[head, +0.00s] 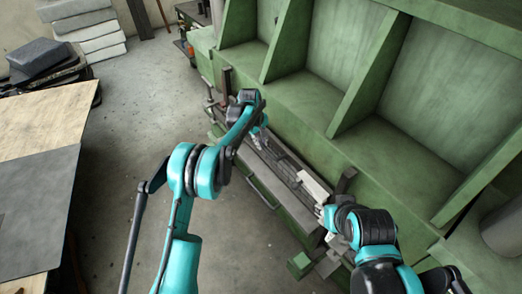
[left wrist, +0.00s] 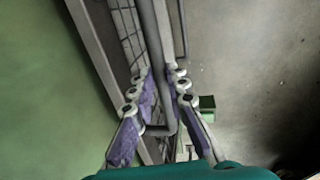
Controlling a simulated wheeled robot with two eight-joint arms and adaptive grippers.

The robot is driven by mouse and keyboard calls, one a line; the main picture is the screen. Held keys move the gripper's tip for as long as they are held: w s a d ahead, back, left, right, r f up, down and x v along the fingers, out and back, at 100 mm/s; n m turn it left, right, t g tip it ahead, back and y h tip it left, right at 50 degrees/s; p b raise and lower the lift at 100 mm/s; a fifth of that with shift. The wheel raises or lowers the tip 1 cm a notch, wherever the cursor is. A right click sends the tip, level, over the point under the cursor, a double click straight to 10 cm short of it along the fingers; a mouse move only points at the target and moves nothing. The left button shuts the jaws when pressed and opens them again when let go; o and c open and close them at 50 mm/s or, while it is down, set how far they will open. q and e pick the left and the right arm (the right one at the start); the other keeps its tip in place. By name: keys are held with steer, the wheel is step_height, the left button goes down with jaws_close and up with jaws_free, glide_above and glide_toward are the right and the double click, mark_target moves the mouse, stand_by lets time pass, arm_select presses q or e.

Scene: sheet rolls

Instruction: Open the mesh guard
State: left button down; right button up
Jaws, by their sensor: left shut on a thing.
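The mesh guard (head: 286,172) is a long, narrow grey frame along the front of the green machine. In the left wrist view its mesh (left wrist: 128,32) and a grey bar (left wrist: 153,38) run upward from between my fingers. My left gripper (head: 262,146) is at the guard's far part in the head view. In the left wrist view the left gripper (left wrist: 161,86) is shut on the grey bar, with one purple-padded finger on each side. My right gripper (head: 326,214) is by the guard's near end; its fingers are too small to read.
The green machine (head: 300,102) with upright ribs stands behind the guard. A pale block (head: 313,187) is beside my right gripper. A table with wooden and grey sheets (head: 38,130) is at left. Concrete floor (head: 125,150) between is clear.

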arm_select(q)
step_height(320, 180, up, 11)
steer(key=p, duration=0.4)
steer(key=shift+f, duration=0.15)
steer(key=c, duration=1.5)
jaws_free()
steer(key=r, duration=0.4)
steer(key=s+a+r, duration=0.1)
steer(key=r, duration=0.6)
steer(key=shift+s+a+r, duration=0.15)
steer(key=shift+a+r, duration=0.2)
steer(key=shift+a, duration=0.05)
steer(key=shift+a, duration=0.1)
